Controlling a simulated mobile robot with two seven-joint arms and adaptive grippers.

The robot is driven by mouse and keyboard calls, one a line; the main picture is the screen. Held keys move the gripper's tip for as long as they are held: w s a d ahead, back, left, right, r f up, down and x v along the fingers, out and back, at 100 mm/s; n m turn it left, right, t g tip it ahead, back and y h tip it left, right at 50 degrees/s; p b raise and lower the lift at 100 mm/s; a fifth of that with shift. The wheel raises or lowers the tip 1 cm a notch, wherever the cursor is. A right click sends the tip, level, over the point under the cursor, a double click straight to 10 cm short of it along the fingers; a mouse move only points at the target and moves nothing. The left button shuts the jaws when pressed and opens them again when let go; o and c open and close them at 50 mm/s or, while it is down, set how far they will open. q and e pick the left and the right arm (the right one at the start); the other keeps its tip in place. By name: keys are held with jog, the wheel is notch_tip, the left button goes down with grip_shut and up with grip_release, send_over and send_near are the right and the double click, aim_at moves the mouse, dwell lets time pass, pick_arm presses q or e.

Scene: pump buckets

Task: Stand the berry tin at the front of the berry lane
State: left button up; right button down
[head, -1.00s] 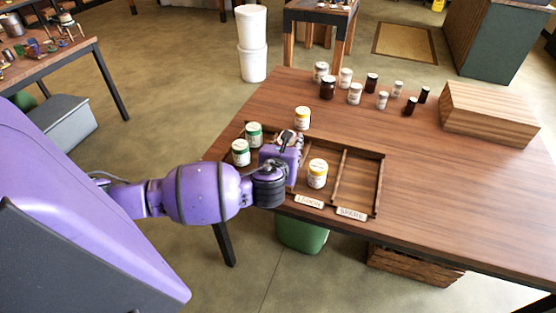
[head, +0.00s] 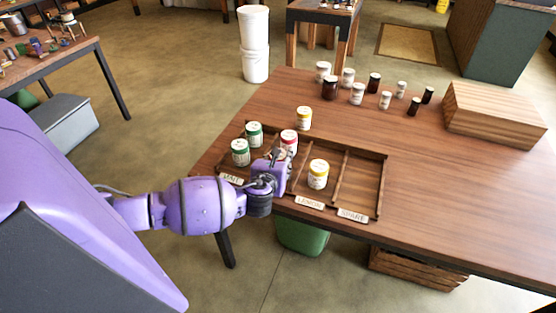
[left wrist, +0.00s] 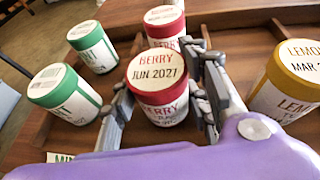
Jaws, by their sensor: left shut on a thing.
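My left gripper (head: 276,157) is at the front part of the rack (head: 381,185). In the left wrist view its fingers are shut on a red-banded berry tin (left wrist: 155,85) with a cream lid reading "BERRY JUN 2027". The held tin looks upright; I cannot tell whether it touches the lane floor. In the head view my gripper mostly hides it. A second berry tin (left wrist: 166,27) stands just behind it, and a red tin (head: 289,140) shows beyond my gripper in the head view. The berry lane's front label is hidden. My right gripper is not in view.
Two green mint tins (head: 240,152) stand in the lane to the left. A yellow lemon tin (head: 318,174) stands in the lane to the right; another (head: 304,118) is near the rack's back. The spare lane (head: 360,185) is empty. Jars and a wooden box (head: 495,115) stand farther back.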

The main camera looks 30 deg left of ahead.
pick_arm(q)
jog(key=shift+f, duration=0.15)
jog(key=o, duration=1.2)
jog(key=shift+o, duration=0.2)
